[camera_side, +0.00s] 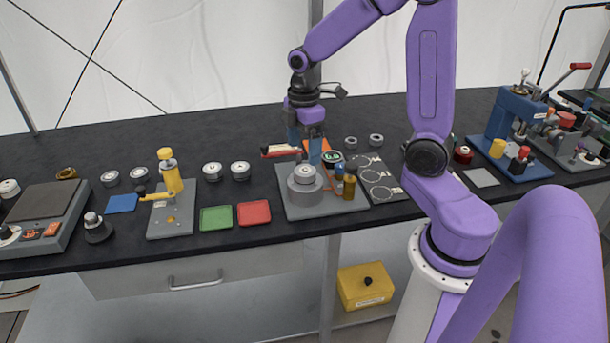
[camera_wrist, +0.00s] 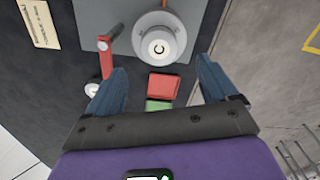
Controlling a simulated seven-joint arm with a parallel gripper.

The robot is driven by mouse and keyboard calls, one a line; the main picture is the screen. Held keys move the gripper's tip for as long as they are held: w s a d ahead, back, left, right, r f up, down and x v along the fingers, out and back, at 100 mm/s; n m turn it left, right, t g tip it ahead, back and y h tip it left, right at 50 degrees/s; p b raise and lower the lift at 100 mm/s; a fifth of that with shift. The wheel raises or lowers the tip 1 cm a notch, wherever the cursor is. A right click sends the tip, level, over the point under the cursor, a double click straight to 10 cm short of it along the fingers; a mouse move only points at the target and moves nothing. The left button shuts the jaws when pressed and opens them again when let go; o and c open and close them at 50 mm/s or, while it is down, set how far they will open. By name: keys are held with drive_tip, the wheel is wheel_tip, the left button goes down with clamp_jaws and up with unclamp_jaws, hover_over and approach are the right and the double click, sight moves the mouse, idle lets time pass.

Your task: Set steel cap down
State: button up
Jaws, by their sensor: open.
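The steel cap, a pale round piece, sits on top of the round grey fixture (camera_side: 305,195) on a grey base plate. In the side view the cap (camera_side: 305,172) is upright and apart from my gripper. In the wrist view the cap (camera_wrist: 157,46) shows a dark "C"-like mark and lies beyond the fingertips. My gripper (camera_side: 305,145) hangs above and behind the fixture. In the wrist view its blue fingers (camera_wrist: 152,85) are wide apart, with nothing held between them.
A red-handled lever (camera_side: 281,150) stands at the back left of the fixture, and a brown-gold cylinder (camera_side: 349,187) on its right. A red tray (camera_side: 253,212) and a green tray (camera_side: 216,217) lie to the left. A dark plate with ring outlines (camera_side: 378,180) lies to the right.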

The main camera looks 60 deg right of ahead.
sight(305, 170)
drive_tip(key=shift+s+d+f, duration=0.1)
drive_tip(key=shift+f, duration=1.45)
drive_tip(key=shift+d+f, duration=0.1)
drive_tip(key=shift+f, duration=1.4)
drive_tip(key=shift+c, duration=0.3)
drive_tip(key=c, duration=1.4)
